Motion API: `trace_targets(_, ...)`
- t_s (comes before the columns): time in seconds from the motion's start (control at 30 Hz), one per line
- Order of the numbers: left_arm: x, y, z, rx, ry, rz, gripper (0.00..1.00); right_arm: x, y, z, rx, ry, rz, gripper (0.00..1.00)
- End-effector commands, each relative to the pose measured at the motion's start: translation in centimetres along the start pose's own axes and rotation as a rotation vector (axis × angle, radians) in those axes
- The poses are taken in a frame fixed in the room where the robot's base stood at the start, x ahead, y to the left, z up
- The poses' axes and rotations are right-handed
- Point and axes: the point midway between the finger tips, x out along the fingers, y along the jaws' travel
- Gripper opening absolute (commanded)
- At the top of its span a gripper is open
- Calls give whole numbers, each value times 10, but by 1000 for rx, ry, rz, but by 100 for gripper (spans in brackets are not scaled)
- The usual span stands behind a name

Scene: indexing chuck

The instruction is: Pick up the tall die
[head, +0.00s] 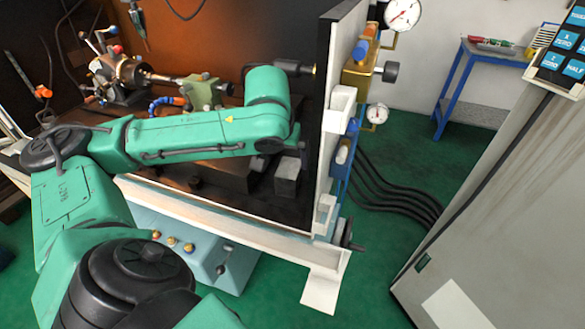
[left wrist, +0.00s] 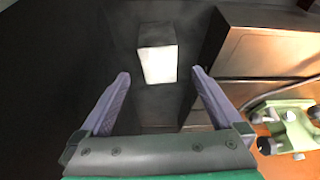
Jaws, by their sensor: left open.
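The tall die is a grey block (head: 287,174) standing on the dark bed of the machine, near its right end, just below my left wrist in the head view. In the left wrist view the die (left wrist: 158,64) shows a bright pale face and a dark top. My left gripper (left wrist: 161,75) is open, with its two grey-purple fingers spread. The die appears between and beyond the fingertips, with a gap on both sides; nothing is held. In the head view, my arm hides most of the fingers. My right gripper is not in view.
A large dark block (left wrist: 262,55) stands close to the right of the fingers in the left wrist view. A light green fixture (head: 203,91) and a chuck (head: 120,75) are further left. A white panel (head: 340,90) with gauges rises just right of the die.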

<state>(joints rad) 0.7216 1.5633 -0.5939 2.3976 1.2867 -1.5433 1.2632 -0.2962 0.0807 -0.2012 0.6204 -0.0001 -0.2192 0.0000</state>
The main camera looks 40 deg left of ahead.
Motion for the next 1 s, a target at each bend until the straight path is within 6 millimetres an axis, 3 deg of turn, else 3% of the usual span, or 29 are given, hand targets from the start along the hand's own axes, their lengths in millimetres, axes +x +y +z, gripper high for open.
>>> trace_targets(0.03, 17, 0, 2, 0, -6, 0, 100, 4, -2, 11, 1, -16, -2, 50)
trace_targets(0.13, 36, 0, 1, 1, -3, 1, 100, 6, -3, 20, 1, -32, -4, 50)
trace_targets(0.5, 94, 1, -4, 2, -1, 2, 100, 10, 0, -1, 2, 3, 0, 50)
trace_targets(0.73, 97, 0, -4, 3, 0, 0, 100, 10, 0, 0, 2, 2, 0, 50)
trace_targets(0.77, 97, 0, -4, 2, 0, 0, 92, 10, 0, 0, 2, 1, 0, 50)
trace_targets(1.0, 97, 0, -4, 2, 1, 1, 1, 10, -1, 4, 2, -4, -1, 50)
